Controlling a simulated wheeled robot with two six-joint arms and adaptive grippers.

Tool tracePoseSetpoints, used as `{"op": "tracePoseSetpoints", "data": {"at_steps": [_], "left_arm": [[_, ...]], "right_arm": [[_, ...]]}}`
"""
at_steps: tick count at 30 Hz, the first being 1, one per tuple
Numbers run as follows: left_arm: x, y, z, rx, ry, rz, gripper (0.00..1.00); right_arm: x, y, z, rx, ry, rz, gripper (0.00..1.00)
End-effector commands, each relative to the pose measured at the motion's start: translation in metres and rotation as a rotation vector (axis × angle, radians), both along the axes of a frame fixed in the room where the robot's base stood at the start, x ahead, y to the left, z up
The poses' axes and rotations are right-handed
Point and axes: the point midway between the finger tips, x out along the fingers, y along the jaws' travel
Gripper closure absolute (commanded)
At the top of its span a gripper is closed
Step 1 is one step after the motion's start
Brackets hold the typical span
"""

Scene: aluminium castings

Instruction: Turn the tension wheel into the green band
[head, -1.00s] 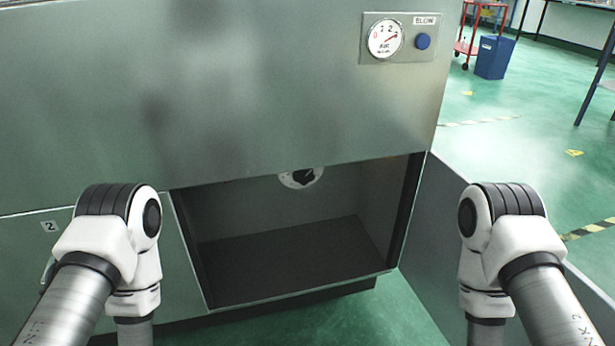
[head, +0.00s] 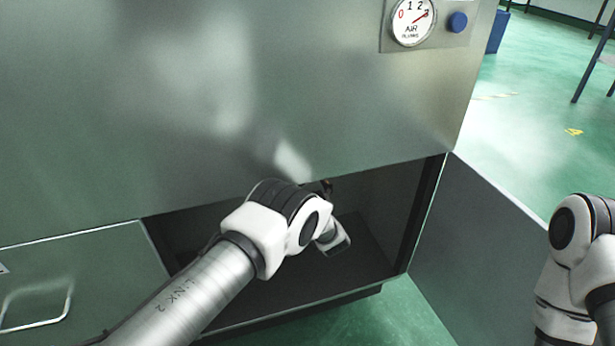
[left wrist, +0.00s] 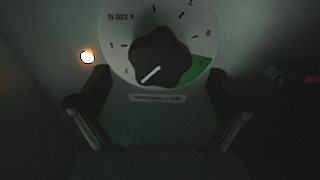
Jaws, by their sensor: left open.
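The tension wheel (left wrist: 160,58) is a black lobed knob on a round white dial (left wrist: 121,30) with upside-down markings, in the left wrist view. Its white pointer line slants to the lower left. The green band (left wrist: 202,68) lies at the dial's lower right, away from the pointer. My left gripper (left wrist: 158,76) is open, its fingers on either side below the knob; I cannot tell if they touch anything. In the head view my left arm reaches into the dark opening, and the wheel is hidden. My right arm shows at the right edge; its gripper is out of view.
The metal cabinet (head: 200,100) has a low opening with a side wall or door panel (head: 470,240) at its right. An air gauge (head: 412,22) and blue button (head: 457,22) sit above. A lit lamp (left wrist: 87,57) glows beside the dial.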

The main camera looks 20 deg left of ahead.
Motion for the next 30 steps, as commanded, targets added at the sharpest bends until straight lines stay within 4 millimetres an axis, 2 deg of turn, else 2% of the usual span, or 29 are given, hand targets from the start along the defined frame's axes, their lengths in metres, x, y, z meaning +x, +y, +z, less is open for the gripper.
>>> {"op": "tracePoseSetpoints", "data": {"at_steps": [1, 6, 15, 16, 20, 21, 30], "left_arm": [[0.008, 0.007, -0.006, -0.001, -0.003, 0.002, 0.0], [0.031, 0.022, -0.004, -0.001, -0.001, 0.001, 0.0], [0.037, 0.025, -0.001, 0.0, 0.002, -0.002, 0.0], [0.037, 0.025, -0.001, 0.0, 0.002, -0.002, 0.07], [0.037, 0.025, -0.001, 0.0, 0.002, -0.002, 0.54], [0.037, 0.025, -0.001, 0.0, 0.002, -0.002, 0.6], [0.037, 0.026, -0.001, -0.009, -0.005, -0.001, 0.6]], "right_arm": [[0.0, 0.0, -0.01, 0.0, 0.0, 0.0, 1.0], [0.0, 0.0, -0.021, 0.0, 0.0, 0.0, 1.0], [0.0, 0.0, -0.021, 0.0, 0.0, 0.0, 1.0], [0.0, 0.0, -0.021, 0.0, 0.0, 0.0, 1.0], [0.0, 0.0, -0.021, 0.0, 0.0, 0.0, 1.0], [0.0, 0.0, -0.021, 0.0, 0.0, 0.0, 1.0], [0.0, 0.0, -0.021, 0.0, 0.0, 0.0, 1.0]]}}
